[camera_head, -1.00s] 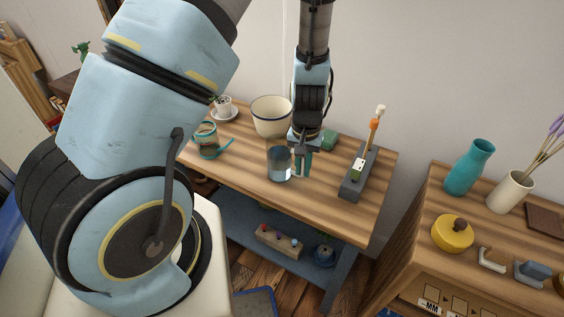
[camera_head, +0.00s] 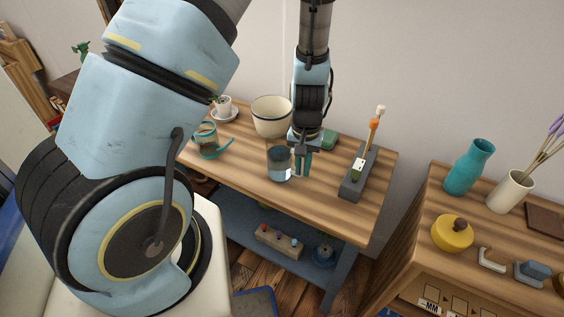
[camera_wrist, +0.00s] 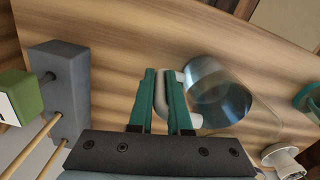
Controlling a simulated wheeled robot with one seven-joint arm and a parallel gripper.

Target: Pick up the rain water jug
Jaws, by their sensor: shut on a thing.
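The rain water jug is a clear glass vessel (camera_head: 279,165) with bluish water in its lower part, near the front edge of the wooden workbench (camera_head: 318,206). It looks upright. In the wrist view the jug (camera_wrist: 228,96) lies to the right of my fingers, and its pale handle passes between them. My gripper (camera_head: 300,164) has teal fingers and is shut on the handle, on the jug's right side in the head view. It also shows in the wrist view (camera_wrist: 162,78). I cannot tell whether the jug's base touches the bench.
A grey block (camera_head: 353,181) holding upright tools stands to the right. A cream bowl (camera_head: 270,119) stands behind the jug, a green object (camera_head: 329,138) behind my gripper. Bare bench lies in front.

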